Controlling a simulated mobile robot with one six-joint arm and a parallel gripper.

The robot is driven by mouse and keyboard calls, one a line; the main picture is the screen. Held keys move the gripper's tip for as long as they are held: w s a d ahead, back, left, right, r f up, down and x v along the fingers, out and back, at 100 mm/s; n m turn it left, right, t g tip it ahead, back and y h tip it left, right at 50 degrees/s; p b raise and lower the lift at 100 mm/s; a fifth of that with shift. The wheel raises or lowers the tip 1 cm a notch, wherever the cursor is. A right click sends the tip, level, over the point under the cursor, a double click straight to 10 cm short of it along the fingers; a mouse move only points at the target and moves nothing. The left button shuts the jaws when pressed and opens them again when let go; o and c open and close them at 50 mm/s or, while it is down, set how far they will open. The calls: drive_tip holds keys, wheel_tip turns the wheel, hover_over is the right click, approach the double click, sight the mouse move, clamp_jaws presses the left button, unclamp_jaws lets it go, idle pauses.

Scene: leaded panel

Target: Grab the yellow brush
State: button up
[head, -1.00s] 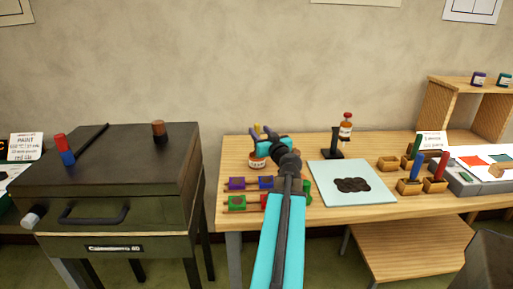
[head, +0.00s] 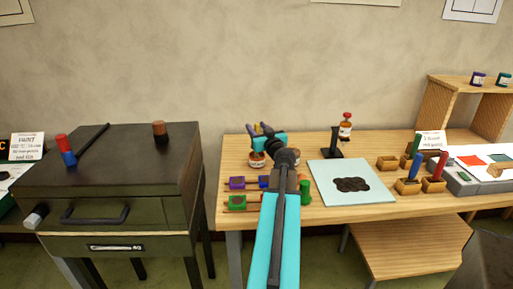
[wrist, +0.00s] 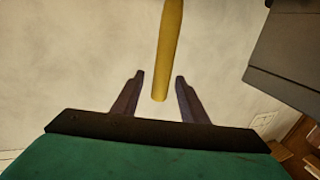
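The yellow brush shows in the wrist view as a plain yellow handle (wrist: 168,45) coming from the top edge. Its lower end lies between my two fingers, with a gap on each side. My gripper (wrist: 160,76) is open and holds nothing. In the head view my gripper (head: 258,128) is above the left back part of the wooden table, over a small labelled jar (head: 257,161). The brush is mostly hidden by the gripper there, and its bristles are out of sight.
Another jar (head: 294,158) is partly hidden behind my arm. Coloured blocks on rods (head: 237,183) lie in front. A pale board (head: 352,196), a black stand (head: 333,145) and a red-capped bottle (head: 346,127) are to the right. A dark cabinet (head: 150,150) stands left.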

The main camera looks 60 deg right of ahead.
drive_tip(key=p+x, duration=0.1)
drive_tip(key=x, duration=0.2)
drive_tip(key=shift+w+d, duration=0.15)
drive_tip(key=shift+w, duration=0.05)
idle(0.5)
clamp_jaws()
